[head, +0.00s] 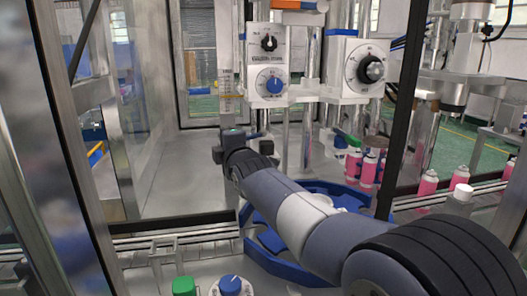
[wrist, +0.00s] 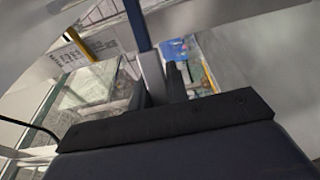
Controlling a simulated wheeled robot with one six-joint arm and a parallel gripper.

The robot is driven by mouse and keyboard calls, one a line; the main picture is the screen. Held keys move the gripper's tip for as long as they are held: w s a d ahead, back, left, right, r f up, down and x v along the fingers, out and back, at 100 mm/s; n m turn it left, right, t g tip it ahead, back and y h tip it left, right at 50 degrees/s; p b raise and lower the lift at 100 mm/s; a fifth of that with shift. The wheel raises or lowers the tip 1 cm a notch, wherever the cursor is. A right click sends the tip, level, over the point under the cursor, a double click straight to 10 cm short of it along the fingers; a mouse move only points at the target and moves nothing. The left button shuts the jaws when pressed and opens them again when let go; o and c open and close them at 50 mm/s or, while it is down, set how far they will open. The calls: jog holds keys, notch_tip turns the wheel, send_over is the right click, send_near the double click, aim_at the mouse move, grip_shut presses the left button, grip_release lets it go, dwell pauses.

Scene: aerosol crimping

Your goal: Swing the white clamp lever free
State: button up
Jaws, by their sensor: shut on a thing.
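My gripper (head: 226,146) is at the far end of my arm, inside the machine frame, below the scale strip at the left of the dial boxes. In the wrist view, my gripper (wrist: 162,92) has dark fingers shut around a pale bar, which looks like the white clamp lever (wrist: 153,72). A blue bar (wrist: 136,24) runs up from just above it. In the head view I cannot make out the lever; my gripper and wrist cover that spot.
Two white dial boxes (head: 268,62) and (head: 356,68) hang right of my gripper. Pink cans (head: 369,170) stand at the right by a blue star wheel (head: 342,196). A dark frame post (head: 403,105) is at the right. Bare deck (head: 180,180) lies left of my gripper.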

jog(key=shift+a, duration=0.1)
jog(key=shift+b+x, duration=0.55)
jog(key=shift+x, duration=0.65)
jog(key=o, duration=0.8)
jog(key=shift+a, duration=0.15)
jog(key=shift+f, duration=0.1)
jog(key=b+v, duration=0.2)
jog(key=b, duration=0.2)
jog(key=a+b+v, duration=0.1)
jog(key=b+v, duration=0.1)
jog(key=b, duration=0.2)
jog(key=shift+s+d+f, duration=0.15)
jog(key=shift+s+d, duration=0.05)
jog(key=shift+s, duration=0.25)
jog(key=shift+s+d+r+b, duration=0.15)
jog(key=shift+s+b, duration=0.1)
jog(key=shift+s, duration=0.25)
jog(key=shift+s+d+r+b, duration=0.1)
jog(key=shift+s+b, duration=0.1)
jog(key=shift+s, duration=0.25)
